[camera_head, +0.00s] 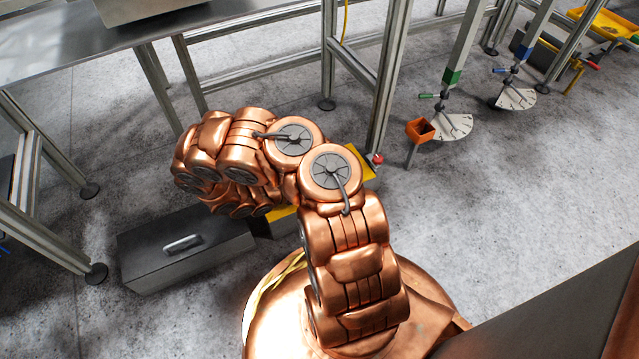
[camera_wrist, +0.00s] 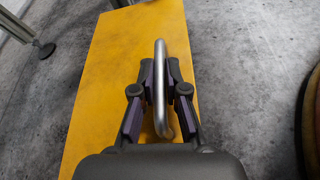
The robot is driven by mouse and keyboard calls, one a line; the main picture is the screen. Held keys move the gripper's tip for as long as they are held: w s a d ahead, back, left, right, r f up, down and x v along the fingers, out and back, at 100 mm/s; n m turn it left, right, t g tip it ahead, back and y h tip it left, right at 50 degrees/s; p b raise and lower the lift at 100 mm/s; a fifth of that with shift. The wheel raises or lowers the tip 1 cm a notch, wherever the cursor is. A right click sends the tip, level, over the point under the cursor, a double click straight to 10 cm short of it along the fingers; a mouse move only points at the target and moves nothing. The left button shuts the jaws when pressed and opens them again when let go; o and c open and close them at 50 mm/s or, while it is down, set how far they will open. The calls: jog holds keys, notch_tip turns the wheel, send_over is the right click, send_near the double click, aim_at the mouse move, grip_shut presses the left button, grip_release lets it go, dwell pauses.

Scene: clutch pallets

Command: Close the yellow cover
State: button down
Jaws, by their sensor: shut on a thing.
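The yellow cover (camera_wrist: 110,75) fills the middle of the wrist view as a long flat panel. A grey metal bar handle (camera_wrist: 160,62) stands on it. My gripper (camera_wrist: 160,80) is shut on this handle, with a dark finger on each side of the bar. In the head view only small parts of the yellow cover (camera_head: 360,165) show, because my copper-coloured arm hides most of it. My gripper is hidden behind the arm there. I cannot tell the cover's exact angle.
A grey metal box (camera_head: 185,248) with a handle on top sits on the floor at left. A steel table (camera_head: 60,45) and metal frame legs (camera_head: 390,75) stand behind. An orange cup (camera_head: 420,130) is at right. Grey floor (camera_head: 500,220) is open at right.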

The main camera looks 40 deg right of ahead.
jog(key=shift+a+f, duration=0.1)
jog(key=shift+f, duration=0.2)
jog(key=c, duration=1.6)
grip_release()
jog(key=shift+o, duration=0.6)
jog(key=shift+r, duration=0.1)
jog(key=shift+v, duration=5.95)
